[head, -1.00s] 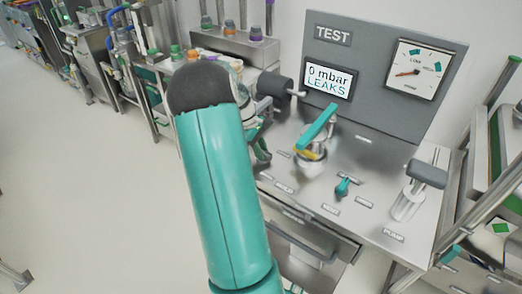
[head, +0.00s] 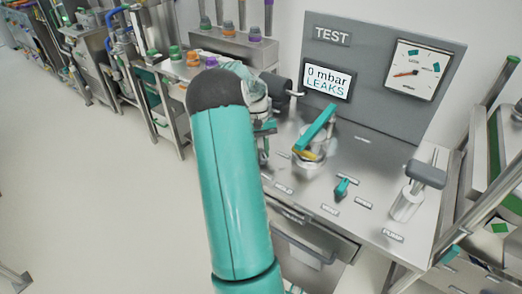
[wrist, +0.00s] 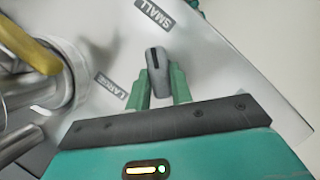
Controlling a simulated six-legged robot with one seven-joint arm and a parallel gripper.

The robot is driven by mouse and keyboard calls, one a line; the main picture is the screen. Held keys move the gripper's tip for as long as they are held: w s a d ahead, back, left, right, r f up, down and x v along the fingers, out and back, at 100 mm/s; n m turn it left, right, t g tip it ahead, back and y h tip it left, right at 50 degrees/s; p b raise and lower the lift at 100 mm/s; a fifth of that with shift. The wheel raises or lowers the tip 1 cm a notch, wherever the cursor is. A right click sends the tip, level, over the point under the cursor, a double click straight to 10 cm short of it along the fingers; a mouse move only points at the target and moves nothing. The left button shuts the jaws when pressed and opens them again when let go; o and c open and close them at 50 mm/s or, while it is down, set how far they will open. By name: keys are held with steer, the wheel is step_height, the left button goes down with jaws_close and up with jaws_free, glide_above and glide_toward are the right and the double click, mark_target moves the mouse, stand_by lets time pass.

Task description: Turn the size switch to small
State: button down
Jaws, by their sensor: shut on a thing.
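The size switch (wrist: 157,64) is a small grey knob with a dark line on its top, seen in the wrist view. The line points up the picture, toward the "SMALL" label (wrist: 155,13). The "LARGE" label (wrist: 110,86) lies to the left of the knob. My gripper (wrist: 159,84) has one teal finger on each side of the knob and is shut on it. In the head view my arm hides the switch, and the fingers cannot be made out.
A round metal fitting with a yellow part (wrist: 35,50) stands close to the left of the fingers. On the bench, a teal lever (head: 315,128), a teal knob (head: 342,187) and a pump handle (head: 426,174) stand to the right. The screen (head: 327,82) reads "0 mbar LEAKS".

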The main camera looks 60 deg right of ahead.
steer(key=shift+m, duration=0.6)
steer(key=c, duration=1.2)
jaws_free()
steer(key=shift+c, duration=0.2)
steer(key=v, duration=1.3)
steer(key=shift+s+d+r, duration=0.15)
steer(key=shift+d+r, duration=0.1)
steer(key=shift+r, duration=0.15)
